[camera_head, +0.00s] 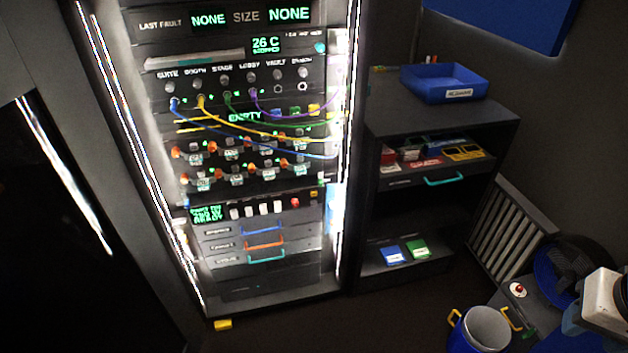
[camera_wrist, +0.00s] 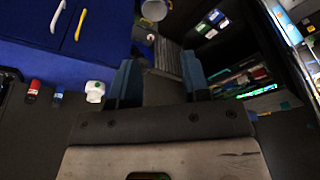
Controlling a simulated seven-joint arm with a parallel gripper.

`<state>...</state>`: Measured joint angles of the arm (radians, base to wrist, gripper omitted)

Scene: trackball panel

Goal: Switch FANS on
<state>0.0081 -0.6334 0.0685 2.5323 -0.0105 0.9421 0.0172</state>
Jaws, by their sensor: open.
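The rack panel (camera_head: 292,50) stands left of centre in the head view. A green display (camera_head: 266,43) on it reads 26 C, with a smaller line below that looks like STOPPED. A round teal control (camera_head: 320,48) sits at the right of that row. The small lettering above it is too blurred to read, so I cannot tell whether it is the FANS switch or how it is set. My gripper (camera_wrist: 158,82) shows in the wrist view with its two blue fingers apart and nothing between them. It is well away from the rack, which shows at the right there.
Coloured cables hang across the rack front. A dark shelf unit (camera_head: 440,118) with a blue tray (camera_head: 444,84) stands right of the rack. A blue-rimmed bin (camera_head: 482,328) is on the floor at lower right. In the wrist view a blue cabinet (camera_wrist: 60,30) is at upper left.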

